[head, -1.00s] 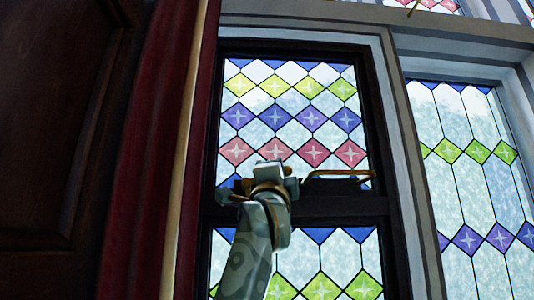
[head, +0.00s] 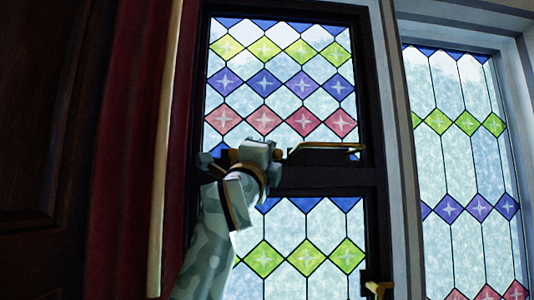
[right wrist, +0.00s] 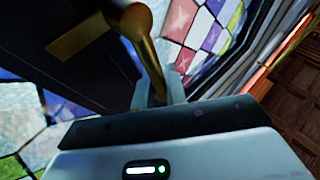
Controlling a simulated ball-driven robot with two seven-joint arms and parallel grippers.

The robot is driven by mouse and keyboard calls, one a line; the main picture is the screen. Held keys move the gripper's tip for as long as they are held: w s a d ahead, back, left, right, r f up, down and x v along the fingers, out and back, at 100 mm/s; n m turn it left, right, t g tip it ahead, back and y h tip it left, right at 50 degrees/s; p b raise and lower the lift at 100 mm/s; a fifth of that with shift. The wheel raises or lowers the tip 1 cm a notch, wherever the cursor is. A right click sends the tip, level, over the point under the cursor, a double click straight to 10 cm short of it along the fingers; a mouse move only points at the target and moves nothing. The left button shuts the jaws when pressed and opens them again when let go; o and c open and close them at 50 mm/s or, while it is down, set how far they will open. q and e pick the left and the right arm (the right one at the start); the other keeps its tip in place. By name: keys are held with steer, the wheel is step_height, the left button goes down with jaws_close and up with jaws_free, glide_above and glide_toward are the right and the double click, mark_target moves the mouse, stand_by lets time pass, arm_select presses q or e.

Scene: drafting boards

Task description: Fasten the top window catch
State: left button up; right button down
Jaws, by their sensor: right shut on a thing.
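The top window catch (head: 330,148) is a brass piece on the dark bar between the upper and lower stained-glass panes. In the head view its brass arm reaches rightward from my right gripper (head: 257,152), roughly level. In the right wrist view my right gripper (right wrist: 158,92) is shut on the catch's brass handle (right wrist: 150,60), which stands between the two fingers and has a rounded end above them. The fingers hide part of the catch in the head view. My left gripper is in neither view.
A second brass catch (head: 378,290) shows at the lower right of the dark window frame (head: 377,120). A red curtain (head: 125,150) and dark wood panelling (head: 40,130) stand to the left. Another stained-glass window (head: 460,170) is to the right.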

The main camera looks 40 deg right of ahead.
steer(key=shift+d+f, duration=0.15)
steer(key=c, duration=1.4)
jaws_free()
steer(key=shift+c, duration=0.2)
steer(key=shift+s+d, duration=0.1)
step_height(320, 180, up, 3)
steer(key=shift+f, duration=0.1)
steer(key=s+a+r+b, duration=0.3)
steer(key=s+a+r, duration=0.6)
steer(key=s+r, duration=0.1)
steer(key=shift+s+r+b, duration=0.15)
steer(key=shift+s+b, duration=0.25)
steer(key=shift+c, duration=0.2)
